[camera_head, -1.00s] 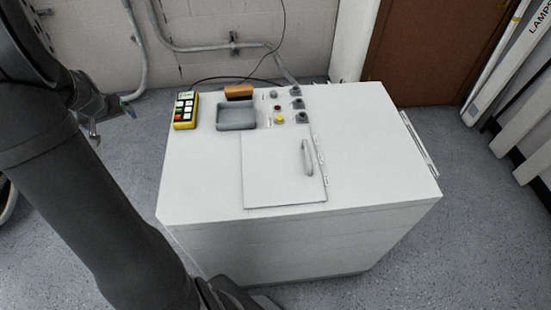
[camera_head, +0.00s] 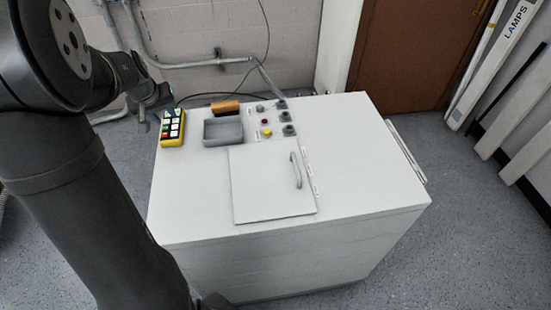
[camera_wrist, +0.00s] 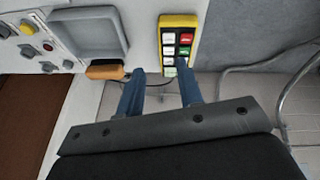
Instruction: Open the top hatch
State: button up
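The top hatch (camera_head: 262,196) is a square white panel lying flat and closed on top of the white cabinet (camera_head: 370,175). A grey curved handle (camera_head: 296,170) stands near its right edge, close to the hinges (camera_head: 309,178). My gripper (camera_head: 160,105) is at the far left of the cabinet, well away from the hatch, by the yellow remote. In the wrist view my gripper's two blue fingers (camera_wrist: 160,82) are spread apart with nothing between them. The hatch is not in the wrist view.
A yellow remote (camera_head: 173,128) with coloured buttons, a grey tray (camera_head: 223,131) and an orange-brown block (camera_head: 226,106) sit along the cabinet's back left. Several knobs and buttons (camera_head: 266,132) stand behind the hatch. The top right of the cabinet is clear.

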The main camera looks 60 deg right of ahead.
jog(key=s+d+r+m+g, duration=0.1)
jog(key=s+d+r, duration=0.1)
jog(key=s+d, duration=0.5)
jog(key=s+d+r+g, duration=0.2)
jog(key=s+d+r, duration=0.1)
jog(key=s, duration=0.8)
jog(key=m+g+y, duration=0.1)
jog(key=y, duration=0.1)
send_near(295, 163)
jog(key=f, duration=0.5)
jog(key=s+d+f, duration=0.1)
jog(key=f, duration=0.1)
jog(key=shift+d+f, duration=0.1)
jog(key=shift+f, duration=0.25)
grip_shut()
